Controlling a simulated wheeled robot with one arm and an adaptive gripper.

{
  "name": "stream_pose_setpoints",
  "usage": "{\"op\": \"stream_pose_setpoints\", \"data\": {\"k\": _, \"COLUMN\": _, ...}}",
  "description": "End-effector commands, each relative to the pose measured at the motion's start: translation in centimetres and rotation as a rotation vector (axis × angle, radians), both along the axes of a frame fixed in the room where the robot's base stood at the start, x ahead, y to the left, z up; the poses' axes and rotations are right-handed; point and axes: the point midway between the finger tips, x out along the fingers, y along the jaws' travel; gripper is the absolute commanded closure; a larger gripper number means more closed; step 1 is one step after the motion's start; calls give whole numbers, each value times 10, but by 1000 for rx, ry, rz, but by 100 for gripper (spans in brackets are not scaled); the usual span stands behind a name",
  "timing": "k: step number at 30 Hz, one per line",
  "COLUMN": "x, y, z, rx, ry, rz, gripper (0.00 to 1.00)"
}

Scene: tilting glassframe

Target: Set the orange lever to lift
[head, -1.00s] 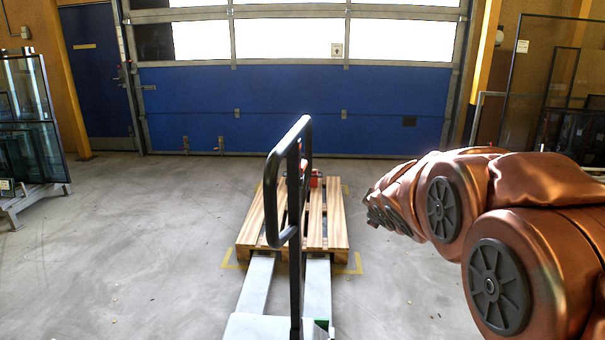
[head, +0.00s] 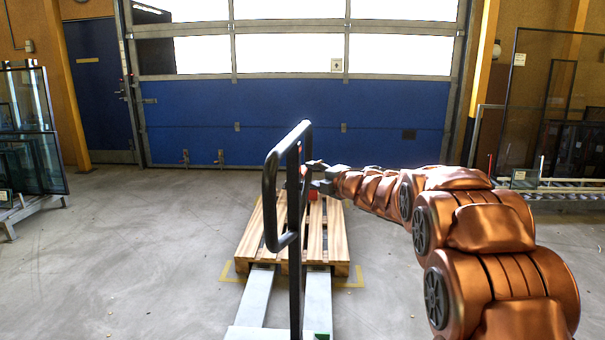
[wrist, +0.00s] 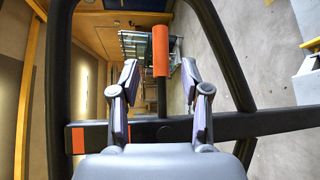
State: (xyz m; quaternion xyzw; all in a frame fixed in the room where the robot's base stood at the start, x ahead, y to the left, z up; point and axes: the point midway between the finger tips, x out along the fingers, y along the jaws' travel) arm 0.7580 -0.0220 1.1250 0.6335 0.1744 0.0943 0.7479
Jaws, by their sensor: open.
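The orange lever (wrist: 160,50) shows in the wrist view as an orange grip on a dark stem, standing up from the black crossbar inside the black handle loop (head: 268,200). My gripper (wrist: 160,75) is open, with one finger on each side of the lever in the picture. Neither finger visibly touches it, and I cannot tell the depth between them. In the head view my gripper (head: 318,174) is at the right side of the handle loop, partly hidden by it. The lever cannot be made out clearly there.
The pallet jack's pale forks (head: 318,300) reach into a wooden pallet (head: 337,235) on the floor. A red object (head: 312,193) shows near my gripper. Glass racks stand at left (head: 35,150) and right (head: 570,185).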

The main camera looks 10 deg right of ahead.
Motion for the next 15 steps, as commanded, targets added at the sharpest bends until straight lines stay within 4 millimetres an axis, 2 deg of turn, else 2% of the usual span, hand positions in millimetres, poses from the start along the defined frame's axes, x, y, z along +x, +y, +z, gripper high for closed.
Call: {"op": "stream_pose_setpoints", "data": {"k": 15, "x": 51, "y": 20, "z": -9, "rx": 4, "ry": 3, "rz": -3, "gripper": 54}}
